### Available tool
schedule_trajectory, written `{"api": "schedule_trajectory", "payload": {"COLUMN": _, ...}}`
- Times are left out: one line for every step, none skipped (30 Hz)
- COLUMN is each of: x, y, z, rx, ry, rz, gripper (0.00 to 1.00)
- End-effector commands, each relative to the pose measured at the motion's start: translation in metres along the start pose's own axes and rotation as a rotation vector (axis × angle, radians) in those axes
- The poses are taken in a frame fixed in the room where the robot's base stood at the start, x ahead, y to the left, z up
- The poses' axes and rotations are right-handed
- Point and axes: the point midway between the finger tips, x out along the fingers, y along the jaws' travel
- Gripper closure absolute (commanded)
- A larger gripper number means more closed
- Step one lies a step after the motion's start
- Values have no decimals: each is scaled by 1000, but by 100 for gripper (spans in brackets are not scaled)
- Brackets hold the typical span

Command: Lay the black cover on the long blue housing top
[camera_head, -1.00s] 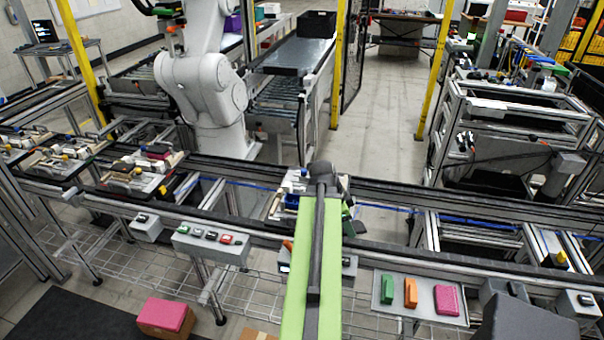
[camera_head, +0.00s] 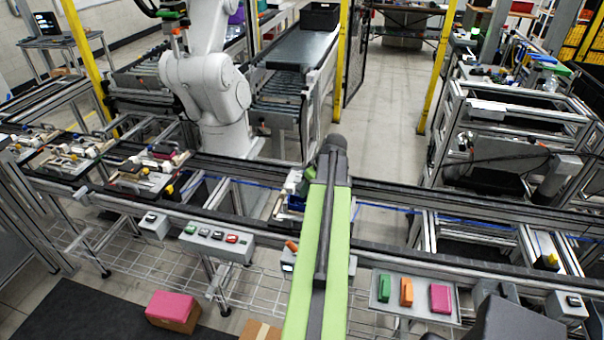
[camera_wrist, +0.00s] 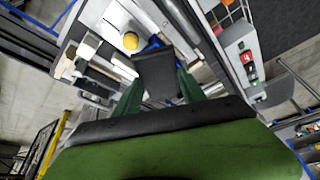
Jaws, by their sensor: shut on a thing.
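The black cover (camera_wrist: 157,74) is between the two green fingers of my gripper (camera_wrist: 159,84) in the wrist view; the gripper is shut on it. A blue housing (camera_wrist: 154,43) shows only in part just beyond the cover's far edge, on a light fixture with a yellow knob. The cover hides the rest of it, and I cannot tell whether the two touch. In the head view a blue part (camera_head: 296,202) shows on the conveyor left of my green arm. My arm hides the gripper and cover there.
A grey tray (camera_head: 420,309) with green, orange and pink blocks sits at the front right. A button box (camera_head: 213,242) is on the conveyor's front side. Other loaded pallets (camera_head: 140,178) stand to the left. A white robot arm (camera_head: 208,95) stands behind the line.

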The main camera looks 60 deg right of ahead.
Motion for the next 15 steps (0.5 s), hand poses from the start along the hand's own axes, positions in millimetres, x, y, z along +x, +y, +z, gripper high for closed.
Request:
{"api": "schedule_trajectory", "payload": {"x": -3, "y": 7, "z": -18, "rx": -116, "ry": 0, "rz": -50, "gripper": 91}}
{"api": "schedule_trajectory", "payload": {"x": -2, "y": 7, "z": -24, "rx": -186, "ry": 1, "rz": -78, "gripper": 91}}
{"api": "schedule_trajectory", "payload": {"x": -2, "y": 6, "z": -30, "rx": -268, "ry": 1, "rz": -112, "gripper": 91}}
{"api": "schedule_trajectory", "payload": {"x": -2, "y": 5, "z": -34, "rx": -321, "ry": 1, "rz": -134, "gripper": 91}}
{"api": "schedule_trajectory", "payload": {"x": -2, "y": 4, "z": -37, "rx": -366, "ry": 2, "rz": -152, "gripper": 91}}
{"api": "schedule_trajectory", "payload": {"x": -1, "y": 3, "z": -40, "rx": -413, "ry": 3, "rz": -171, "gripper": 91}}
{"api": "schedule_trajectory", "payload": {"x": -1, "y": 3, "z": -41, "rx": -440, "ry": 3, "rz": -182, "gripper": 91}}
{"api": "schedule_trajectory", "payload": {"x": -1, "y": 2, "z": -42, "rx": -461, "ry": 3, "rz": -191, "gripper": 91}}
{"api": "schedule_trajectory", "payload": {"x": -1, "y": 1, "z": -43, "rx": -478, "ry": 3, "rz": -197, "gripper": 91}}
{"api": "schedule_trajectory", "payload": {"x": 0, "y": 0, "z": -43, "rx": -486, "ry": 3, "rz": -199, "gripper": 91}}
{"api": "schedule_trajectory", "payload": {"x": 0, "y": 0, "z": -42, "rx": -490, "ry": 3, "rz": -201, "gripper": 91}}
{"api": "schedule_trajectory", "payload": {"x": 0, "y": 0, "z": -42, "rx": -490, "ry": 3, "rz": -201, "gripper": 91}}
{"api": "schedule_trajectory", "payload": {"x": 0, "y": -1, "z": -41, "rx": -490, "ry": 3, "rz": -200, "gripper": 91}}
{"api": "schedule_trajectory", "payload": {"x": 1, "y": -1, "z": -41, "rx": -489, "ry": 3, "rz": -200, "gripper": 91}}
{"api": "schedule_trajectory", "payload": {"x": 2, "y": -1, "z": -40, "rx": -489, "ry": 3, "rz": -200, "gripper": 91}}
